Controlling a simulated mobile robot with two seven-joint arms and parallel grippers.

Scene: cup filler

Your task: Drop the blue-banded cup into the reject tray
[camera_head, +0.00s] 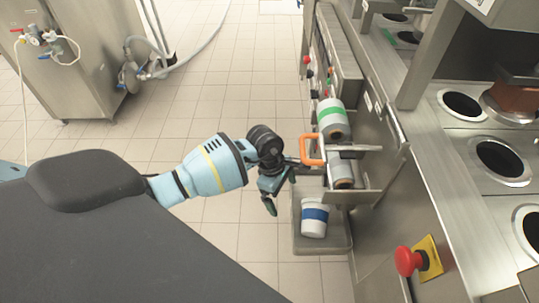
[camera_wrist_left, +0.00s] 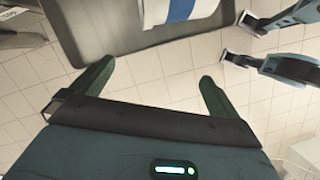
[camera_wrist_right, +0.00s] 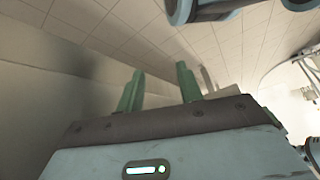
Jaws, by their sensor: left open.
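The white cup with a blue band (camera_head: 314,222) is inside a grey tray (camera_head: 341,247) low beside the machine; I take this for the reject tray. Whether the cup stands or lies is unclear. My left gripper (camera_head: 279,191) is open and empty, just left of the cup and apart from it. In the left wrist view, its fingers (camera_wrist_left: 153,85) are spread, with the cup (camera_wrist_left: 182,9) and tray (camera_wrist_left: 105,32) beyond them. My right gripper (camera_wrist_right: 158,88) shows in its own wrist view with its fingers apart and nothing between them. It is not seen in the head view.
A green-banded cup (camera_head: 331,113) and a grey cup (camera_head: 341,171) are in the machine's side above the tray. An orange handle (camera_head: 304,150) sticks out near my left wrist. A red button (camera_head: 408,261) is on the front right.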

